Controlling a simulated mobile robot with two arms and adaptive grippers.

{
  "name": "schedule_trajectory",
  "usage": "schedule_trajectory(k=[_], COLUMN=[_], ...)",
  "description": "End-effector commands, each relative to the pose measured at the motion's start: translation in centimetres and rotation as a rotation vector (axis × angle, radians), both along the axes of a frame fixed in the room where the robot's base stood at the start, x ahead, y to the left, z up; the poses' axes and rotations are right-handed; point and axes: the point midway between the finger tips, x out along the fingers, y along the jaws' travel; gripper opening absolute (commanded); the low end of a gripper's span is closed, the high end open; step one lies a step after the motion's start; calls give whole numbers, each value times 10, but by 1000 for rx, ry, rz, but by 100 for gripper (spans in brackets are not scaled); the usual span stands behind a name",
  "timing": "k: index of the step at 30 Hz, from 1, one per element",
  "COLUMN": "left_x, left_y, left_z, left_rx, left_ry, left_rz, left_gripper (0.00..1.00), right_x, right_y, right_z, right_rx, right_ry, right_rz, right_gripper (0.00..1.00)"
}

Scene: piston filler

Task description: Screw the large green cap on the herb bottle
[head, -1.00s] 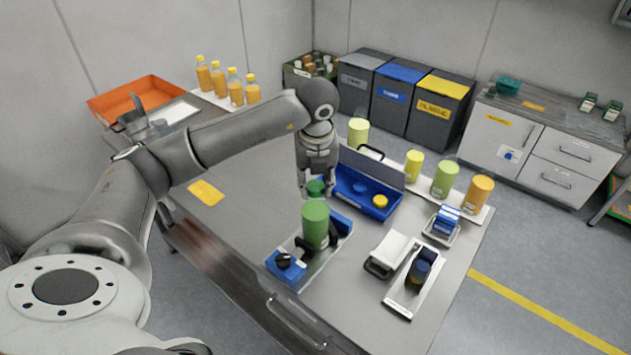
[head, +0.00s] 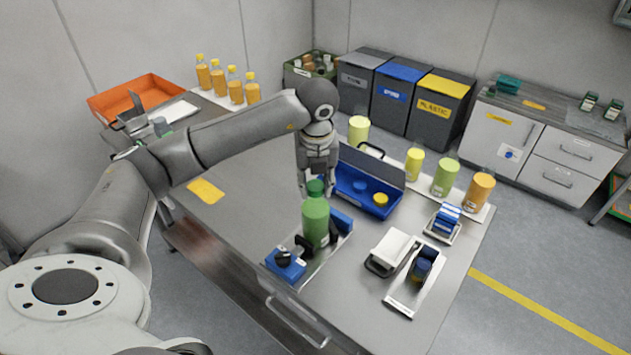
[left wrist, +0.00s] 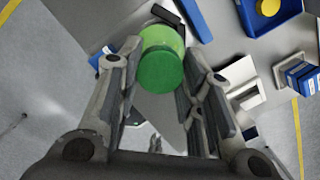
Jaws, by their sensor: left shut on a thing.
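The green herb bottle (head: 315,225) stands upright in a holder with blue parts (head: 286,264) near the table's front edge. The large green cap (head: 316,187) shows at the bottle's top end in the head view. My left gripper (head: 312,190) points down and is shut on the cap. In the left wrist view the cap (left wrist: 160,72) sits between the fingers (left wrist: 152,80), with the lighter green bottle (left wrist: 160,38) just beyond it. I cannot tell whether cap and bottle touch. My right gripper is not in view.
A blue open case (head: 350,207) with a yellow cap (head: 380,199) lies just right of the gripper. Several filled bottles (head: 445,178) stand along the back right edge. A white-topped device (head: 390,250) and a tray (head: 405,300) lie to the right.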

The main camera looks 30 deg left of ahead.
Motion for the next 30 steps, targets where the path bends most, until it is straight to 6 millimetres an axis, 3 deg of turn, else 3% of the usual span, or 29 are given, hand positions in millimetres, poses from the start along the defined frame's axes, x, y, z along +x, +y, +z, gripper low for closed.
schedule_trajectory(k=[30], left_x=[0], left_y=[0], left_z=[-9], left_rx=[0], left_ry=[0], left_rz=[0], left_gripper=[27], right_x=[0], right_y=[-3], right_z=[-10], right_rx=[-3], right_ry=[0], right_rz=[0], right_gripper=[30])
